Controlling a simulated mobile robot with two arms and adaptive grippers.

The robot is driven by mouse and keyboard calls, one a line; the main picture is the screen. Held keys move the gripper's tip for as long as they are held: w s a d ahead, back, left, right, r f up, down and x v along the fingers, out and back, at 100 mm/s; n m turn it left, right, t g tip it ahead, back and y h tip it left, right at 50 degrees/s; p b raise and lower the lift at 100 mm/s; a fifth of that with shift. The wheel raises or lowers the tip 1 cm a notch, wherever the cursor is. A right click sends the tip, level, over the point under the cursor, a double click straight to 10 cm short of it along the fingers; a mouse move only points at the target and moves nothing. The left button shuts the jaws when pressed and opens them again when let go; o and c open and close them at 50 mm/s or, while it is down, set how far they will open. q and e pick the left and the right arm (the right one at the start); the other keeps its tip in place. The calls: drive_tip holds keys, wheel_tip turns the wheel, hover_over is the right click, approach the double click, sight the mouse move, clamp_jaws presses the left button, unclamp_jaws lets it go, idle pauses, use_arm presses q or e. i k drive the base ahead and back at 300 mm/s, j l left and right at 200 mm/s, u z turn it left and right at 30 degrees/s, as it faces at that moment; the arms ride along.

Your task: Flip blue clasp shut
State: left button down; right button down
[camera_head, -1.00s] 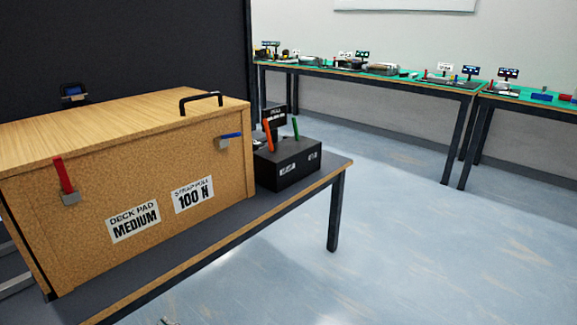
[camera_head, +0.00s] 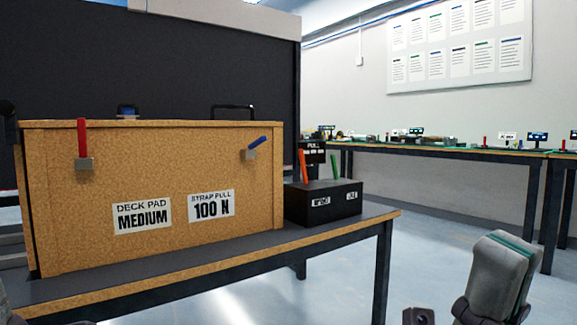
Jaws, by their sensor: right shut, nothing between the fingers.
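The blue clasp (camera_head: 258,142) is on the front face of the wooden box (camera_head: 60,220), near its upper right corner. Its blue lever sticks out to the right and tilts upward from a small grey bracket (camera_head: 249,155). My right gripper (camera_head: 418,316) shows only as a small dark part at the bottom edge, right of the table and well away from the clasp. It is shut and empty. A sliver of grey at the lower left edge seems to be my left arm; the left gripper does not show.
A red clasp (camera_head: 81,137) stands upright on the box's left front. A black unit (camera_head: 325,204) with orange and green levers sits right of the box on the table (camera_head: 330,236). Open floor lies to the right. Benches (camera_head: 440,150) line the back wall.

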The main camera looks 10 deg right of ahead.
sight(262, 139)
drive_tip(key=i+j+z, duration=0.2)
drive_tip(key=i+z, duration=0.15)
drive_tip(key=i+j+z, duration=0.35)
drive_tip(key=i+l, duration=0.05)
